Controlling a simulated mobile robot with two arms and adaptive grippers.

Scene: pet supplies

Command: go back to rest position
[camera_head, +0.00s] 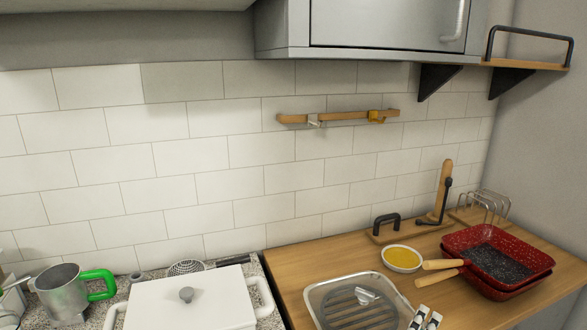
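What looks like the tips of my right gripper (425,318) shows at the bottom edge, right of the sink. Two short black-and-white parts stand side by side there, with no object visible at them. The rest is cut off, so I cannot tell how far it is open. A grey and dark part at the far left edge, beside the metal mug, may be my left gripper (14,286). It is mostly cut off, and its fingers are not clear.
A metal mug (62,292) with a green handle and a white lidded pot (190,303) stand at left. A cabinet (385,25) and shelf (530,64) overhang.

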